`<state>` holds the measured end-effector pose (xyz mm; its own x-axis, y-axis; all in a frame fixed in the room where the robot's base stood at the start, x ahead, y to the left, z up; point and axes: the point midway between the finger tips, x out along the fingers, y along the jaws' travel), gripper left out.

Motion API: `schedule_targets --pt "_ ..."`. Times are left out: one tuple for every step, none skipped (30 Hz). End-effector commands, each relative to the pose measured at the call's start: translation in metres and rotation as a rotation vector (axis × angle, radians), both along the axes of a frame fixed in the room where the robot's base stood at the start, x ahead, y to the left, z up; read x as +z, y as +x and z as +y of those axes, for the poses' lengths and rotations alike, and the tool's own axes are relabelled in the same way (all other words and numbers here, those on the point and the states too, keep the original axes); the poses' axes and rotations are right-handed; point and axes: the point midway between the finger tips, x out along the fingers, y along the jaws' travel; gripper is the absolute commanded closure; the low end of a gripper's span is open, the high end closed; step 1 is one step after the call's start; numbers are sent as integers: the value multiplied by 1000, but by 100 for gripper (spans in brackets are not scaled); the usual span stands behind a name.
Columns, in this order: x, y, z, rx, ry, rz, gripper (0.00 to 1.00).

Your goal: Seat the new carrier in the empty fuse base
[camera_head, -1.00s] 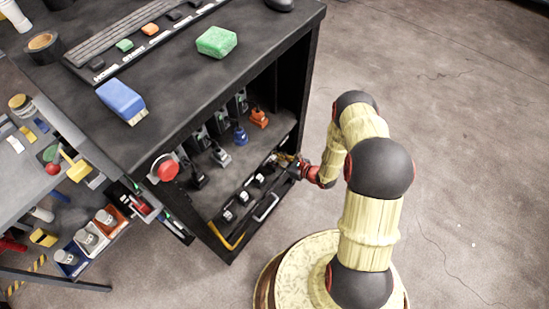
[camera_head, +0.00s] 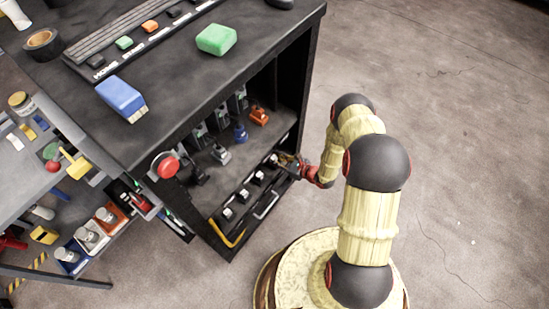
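In the head view, a row of small black blocks with white tops, which look like fuse carriers in their bases, runs along the front of the cabinet's open shelf. Three of them (camera_head: 228,212) (camera_head: 243,195) (camera_head: 258,177) stand clear of my gripper. A fourth white-topped piece (camera_head: 273,160) is at the right end of the row, right beside my gripper (camera_head: 286,162). My gripper reaches into the shelf from the right. I cannot tell whether its fingers touch that piece, nor whether the piece is fully seated. The fingers are too small to read.
Behind the row are plugs: black (camera_head: 198,175), grey (camera_head: 221,154), blue (camera_head: 240,134) and orange (camera_head: 258,117). A yellow handle (camera_head: 228,236) and a grey handle (camera_head: 266,206) are at the front edge. A red button (camera_head: 166,166) is at the left. Floor to the right is clear.

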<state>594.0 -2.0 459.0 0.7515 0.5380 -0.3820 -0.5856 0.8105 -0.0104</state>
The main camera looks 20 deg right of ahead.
Motion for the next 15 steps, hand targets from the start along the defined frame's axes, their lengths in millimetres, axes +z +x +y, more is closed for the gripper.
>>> schedule_targets --pt "0 0 0 0 -1 1 78" --pt "0 0 0 0 -1 1 77" --pt "0 0 0 0 -1 1 74" --pt "0 0 0 0 -1 1 73" --pt "0 0 0 0 -1 1 71" --pt "0 0 0 0 -1 1 69" --pt "0 0 0 0 -1 1 67" --pt "0 0 0 0 -1 1 65" --pt "0 0 0 0 -1 1 63" --pt "0 0 0 0 0 1 61" --pt "0 0 0 0 0 2 60" --pt "0 0 0 0 0 2 59" --pt "0 0 0 0 0 2 59" --pt "0 0 0 0 0 1 59" --pt "0 0 0 0 0 2 59"
